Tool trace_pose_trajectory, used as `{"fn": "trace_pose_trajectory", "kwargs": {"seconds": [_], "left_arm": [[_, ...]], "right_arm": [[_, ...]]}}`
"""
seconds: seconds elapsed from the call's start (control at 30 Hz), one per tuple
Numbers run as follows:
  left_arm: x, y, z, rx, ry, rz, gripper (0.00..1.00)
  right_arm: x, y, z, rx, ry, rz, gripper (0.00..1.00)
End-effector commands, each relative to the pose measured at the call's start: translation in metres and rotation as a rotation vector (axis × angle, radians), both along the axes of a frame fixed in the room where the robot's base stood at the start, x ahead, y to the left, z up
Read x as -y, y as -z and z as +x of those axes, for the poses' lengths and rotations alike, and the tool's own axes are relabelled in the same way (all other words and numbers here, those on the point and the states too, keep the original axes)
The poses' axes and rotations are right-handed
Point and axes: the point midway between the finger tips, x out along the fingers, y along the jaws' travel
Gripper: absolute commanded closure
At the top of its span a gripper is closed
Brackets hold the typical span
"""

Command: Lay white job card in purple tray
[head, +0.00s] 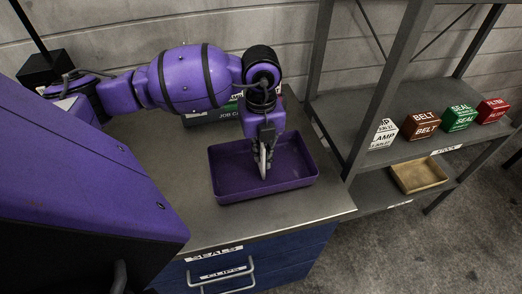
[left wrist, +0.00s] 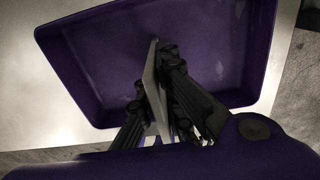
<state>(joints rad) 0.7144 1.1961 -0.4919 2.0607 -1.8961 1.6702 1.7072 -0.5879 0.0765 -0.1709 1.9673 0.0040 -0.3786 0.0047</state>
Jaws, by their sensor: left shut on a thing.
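The purple tray (head: 300,185) sits on the grey metal top of the bench, and its rim and floor fill much of the left wrist view (left wrist: 90,60). My left gripper (head: 264,165) points down over the middle of the tray. It is shut on the white job card (left wrist: 153,85), which stands on edge between the fingers. In the head view the card (head: 262,160) is a thin pale strip. I cannot tell whether its lower edge touches the tray floor. My right gripper is in neither view.
A green box labelled JOB C... (head: 228,115) stands behind the tray, partly hidden by my arm. Blue drawers (head: 270,262) are below the bench top. A shelf rack at right holds labelled boxes, including BELT (head: 421,126), and a tan tray (head: 418,175). The bench top is clear in front of the tray.

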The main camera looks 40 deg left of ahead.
Motion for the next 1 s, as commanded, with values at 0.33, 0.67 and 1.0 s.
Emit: {"fn": "trace_pose_trajectory", "kwargs": {"seconds": [0.33,0.67,1.0], "left_arm": [[0.000,0.003,0.000,0.001,0.000,0.000,0.93],[0.000,0.002,0.000,0.002,0.000,-0.001,0.76],[0.000,-0.026,0.002,0.008,0.001,0.000,0.76]], "right_arm": [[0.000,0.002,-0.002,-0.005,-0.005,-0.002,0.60],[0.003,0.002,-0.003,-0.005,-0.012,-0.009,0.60],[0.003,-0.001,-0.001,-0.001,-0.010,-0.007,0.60]]}}
